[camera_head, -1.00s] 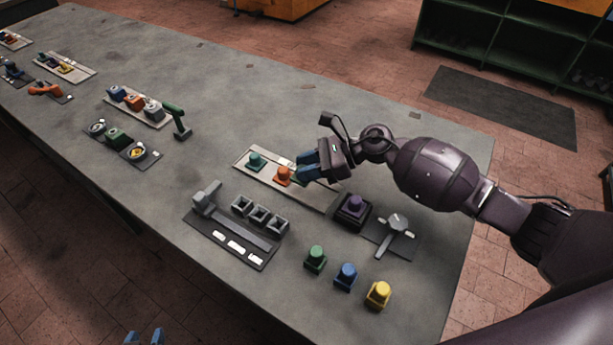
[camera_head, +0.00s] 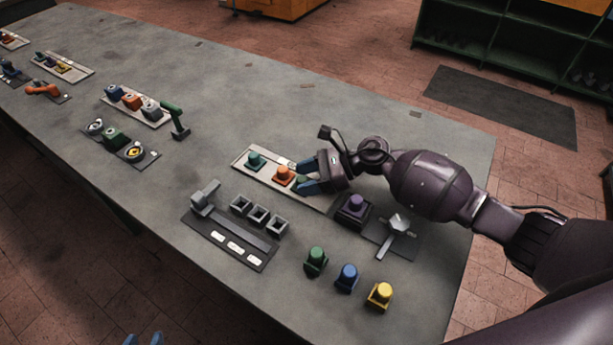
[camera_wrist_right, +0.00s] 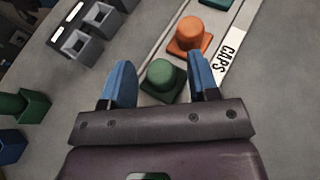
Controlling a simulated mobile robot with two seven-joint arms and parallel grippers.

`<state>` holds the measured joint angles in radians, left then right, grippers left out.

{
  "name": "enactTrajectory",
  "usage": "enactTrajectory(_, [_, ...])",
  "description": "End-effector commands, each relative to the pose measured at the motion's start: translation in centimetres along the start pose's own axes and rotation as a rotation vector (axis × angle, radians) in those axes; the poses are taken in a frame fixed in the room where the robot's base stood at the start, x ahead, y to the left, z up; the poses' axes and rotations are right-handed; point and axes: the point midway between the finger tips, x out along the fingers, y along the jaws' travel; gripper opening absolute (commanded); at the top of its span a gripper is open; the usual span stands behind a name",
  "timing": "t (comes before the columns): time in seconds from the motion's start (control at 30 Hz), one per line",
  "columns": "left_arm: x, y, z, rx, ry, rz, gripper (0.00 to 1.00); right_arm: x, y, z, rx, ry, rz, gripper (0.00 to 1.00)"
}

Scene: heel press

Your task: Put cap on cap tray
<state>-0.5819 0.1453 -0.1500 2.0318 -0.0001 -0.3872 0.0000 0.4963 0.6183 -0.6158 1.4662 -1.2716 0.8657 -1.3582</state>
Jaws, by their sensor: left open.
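The cap tray (camera_head: 316,203) is a long pale strip on the table, with a "CAPS" label (camera_wrist_right: 229,54) in the right wrist view. A teal cap (camera_head: 255,159), an orange cap (camera_head: 283,174) and a green cap (camera_wrist_right: 162,79) stand on it in a row. My right gripper (camera_head: 305,178) is over the tray; in the right wrist view its blue fingers (camera_wrist_right: 160,80) are spread, one on each side of the green cap, with gaps visible. In the head view the fingers partly hide that cap. My left gripper (camera_head: 143,339) shows only its fingertips at the bottom edge, away from the table.
A purple cap on a dark block (camera_head: 354,206) and a grey-handled fixture (camera_head: 397,225) stand close to my right gripper. Green (camera_head: 316,258), blue (camera_head: 347,275) and yellow (camera_head: 380,294) pieces stand near the front edge. A dark press fixture (camera_head: 228,236) with grey square holders lies left.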

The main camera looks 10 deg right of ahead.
Motion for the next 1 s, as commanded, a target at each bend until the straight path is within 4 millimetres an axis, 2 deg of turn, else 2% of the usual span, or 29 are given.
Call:
enactTrajectory(0.3, [-0.1, -0.1, -0.3, 0.0, 0.002, -0.001, 0.43, -0.5, -0.1, 0.4, -0.001, 0.001, -0.002, 0.55])
enactTrajectory(0.47, [0.0, -0.1, 0.3, 0.0, -0.007, -0.001, 0.43, -3.1, 0.0, 0.2, 0.0, 0.003, -0.001, 0.55])
enactTrajectory(0.8, [0.1, 0.0, 0.4, 0.0, -0.008, 0.0, 0.43, -9.4, 0.0, 0.2, 0.001, 0.003, 0.0, 0.55])
enactTrajectory(1.0, [0.0, 0.0, 0.0, 0.0, 0.001, 0.0, 0.43, -11.6, 0.0, 0.2, 0.001, 0.002, 0.0, 0.55])
